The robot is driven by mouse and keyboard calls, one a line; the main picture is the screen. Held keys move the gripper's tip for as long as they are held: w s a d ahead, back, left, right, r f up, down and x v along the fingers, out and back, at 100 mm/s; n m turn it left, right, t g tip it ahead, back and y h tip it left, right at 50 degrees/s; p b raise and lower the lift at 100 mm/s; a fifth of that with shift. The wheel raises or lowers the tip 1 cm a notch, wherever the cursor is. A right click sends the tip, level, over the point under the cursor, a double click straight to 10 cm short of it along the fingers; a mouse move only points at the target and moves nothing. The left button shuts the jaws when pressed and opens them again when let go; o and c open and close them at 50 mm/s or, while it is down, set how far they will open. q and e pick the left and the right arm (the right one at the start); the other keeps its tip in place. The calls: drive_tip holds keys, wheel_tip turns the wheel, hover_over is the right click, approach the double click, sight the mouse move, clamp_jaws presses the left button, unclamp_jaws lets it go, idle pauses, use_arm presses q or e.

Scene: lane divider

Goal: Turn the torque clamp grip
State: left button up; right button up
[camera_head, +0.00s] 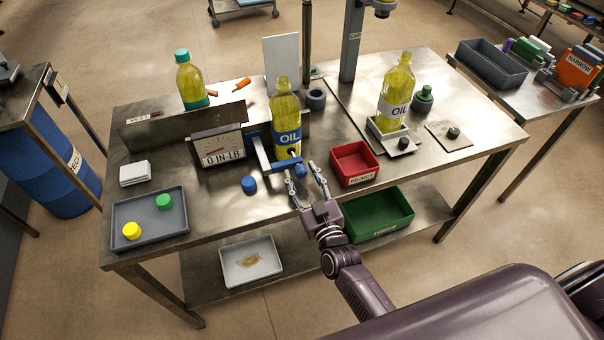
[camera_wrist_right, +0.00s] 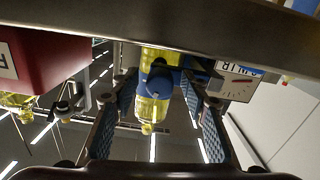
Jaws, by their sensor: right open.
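The torque clamp (camera_head: 262,155) is a blue arm beside a dial gauge (camera_head: 222,147) reading 0 IN-LB. Its grip, a blue knob (camera_head: 300,171), sticks out toward the table's front edge, close to an oil bottle (camera_head: 287,120) with a blue label. My right gripper (camera_head: 302,177) is open at the front edge, fingers pointing at the grip. In the right wrist view, blue clamp parts (camera_wrist_right: 162,76) show between the open fingers (camera_wrist_right: 158,90), with the yellow bottle (camera_wrist_right: 148,112) behind. Contact with the grip cannot be told. My left gripper is not in view.
A red REJECT bin (camera_head: 353,163) stands close right of my right gripper. A loose blue cap (camera_head: 249,184) lies to its left. A grey tray (camera_head: 150,232) holds a yellow and a green cap. Another oil bottle (camera_head: 396,92) stands on a fixture at right.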

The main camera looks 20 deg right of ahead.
clamp_jaws()
idle(0.3)
drive_tip(key=shift+m, duration=0.3)
drive_tip(key=m, duration=0.4)
drive_tip(key=m+b, duration=0.1)
drive_tip(key=m, duration=0.4)
idle(1.3)
unclamp_jaws()
drive_tip(key=shift+s, duration=0.1)
drive_tip(key=s, duration=1.1)
drive_tip(key=shift+s+d, duration=0.15)
drive_tip(key=shift+s, duration=0.25)
